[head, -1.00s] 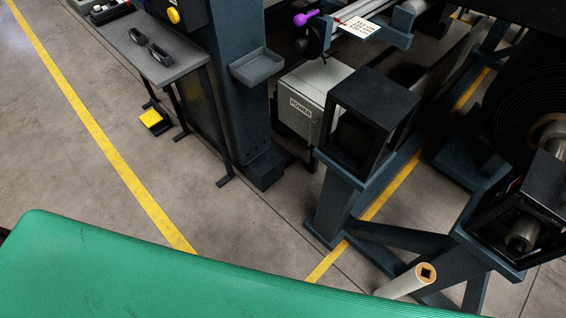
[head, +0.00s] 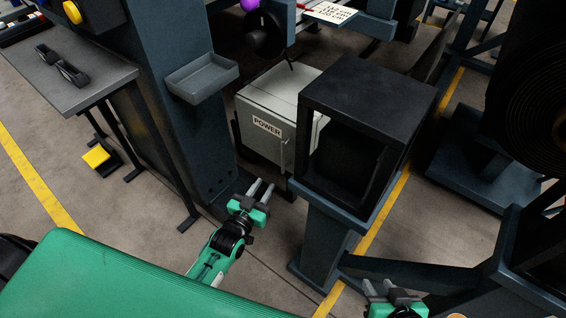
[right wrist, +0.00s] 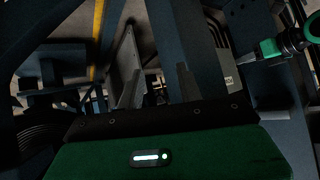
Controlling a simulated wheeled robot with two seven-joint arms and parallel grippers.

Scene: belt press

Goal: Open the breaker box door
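The breaker box (head: 262,104) is a pale grey cabinet with a "POWER" label on its front door (head: 258,141). The door looks closed, with a thin upright handle (head: 284,155) at its right side. My left gripper (head: 262,187) is below and in front of the box, apart from it, with two separated fingers and nothing between them. My right gripper (head: 392,290) is at the bottom edge, partly cut off. In the right wrist view its fingers (right wrist: 159,87) stand apart and empty. That view also shows part of the box (right wrist: 228,80) and my left gripper (right wrist: 250,60).
A black open frame (head: 365,95) on a blue post stands close to the right of the box and covers part of it. A blue column with a grey tray (head: 202,80) is to the left. A grey table (head: 65,80) is further left. Floor is clear before the box.

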